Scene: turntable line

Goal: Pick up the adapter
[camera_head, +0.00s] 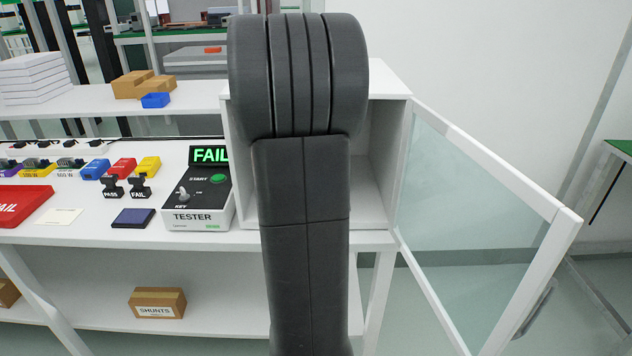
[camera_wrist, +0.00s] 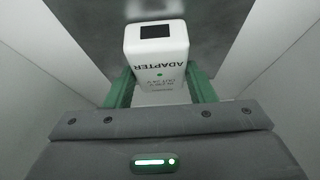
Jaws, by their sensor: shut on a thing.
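The adapter (camera_wrist: 157,62) is a white block with the word ADAPTER, a dark rectangle and a small green dot. It shows in the wrist view at the top middle, upside down in the picture. My gripper (camera_wrist: 160,88) has its green fingers on both sides of the adapter, shut on it. White walls stand on both sides and a grey surface lies behind the adapter. In the head view my own arm hides the gripper and the adapter in front of the white cabinet.
The white cabinet (camera_head: 372,195) has its glass door (camera_head: 475,220) swung open to the right. Left of it, a tester (camera_head: 197,215) shows FAIL. PASS and FAIL stamps (camera_head: 139,187), a dark blue pad (camera_head: 133,218) and a red tray (camera_head: 20,204) are on the bench.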

